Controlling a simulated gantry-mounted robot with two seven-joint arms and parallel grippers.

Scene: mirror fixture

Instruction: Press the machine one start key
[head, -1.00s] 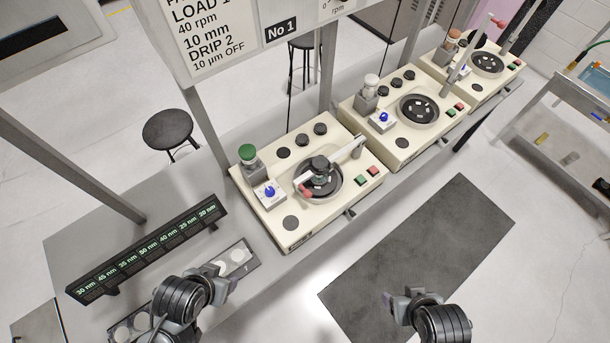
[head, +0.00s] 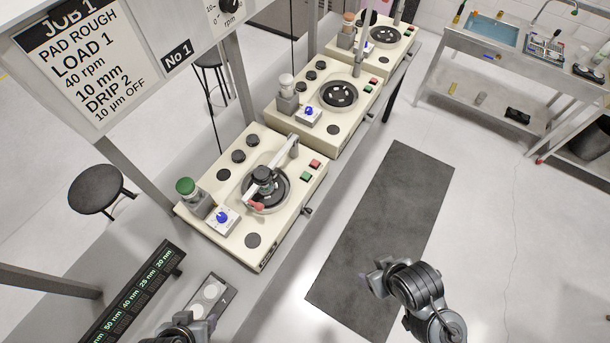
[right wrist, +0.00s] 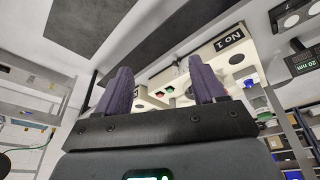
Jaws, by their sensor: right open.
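Machine one (head: 285,215) is the nearest cream polishing machine, beside the No 1 sign (head: 177,57). Its green key (head: 306,176), beside a red key (head: 315,164), sits on the right side of its top. A metal arm reaches over its dark round plate (head: 268,190). My right gripper (head: 377,276) is open and empty above the dark floor mat, apart from the machine. In the right wrist view, the open fingers (right wrist: 163,80) frame part of a cream machine with small red and green keys (right wrist: 164,91). My left gripper (head: 190,325) is at the bottom edge, partly cut off; its jaws are unclear.
Two similar machines (head: 338,105) stand behind in a row. A dark label rack (head: 130,295) and a tray with white discs (head: 221,291) lie on the left of the bench. A dark mat (head: 400,190) covers the floor at right; a sink table (head: 490,60) stands beyond.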

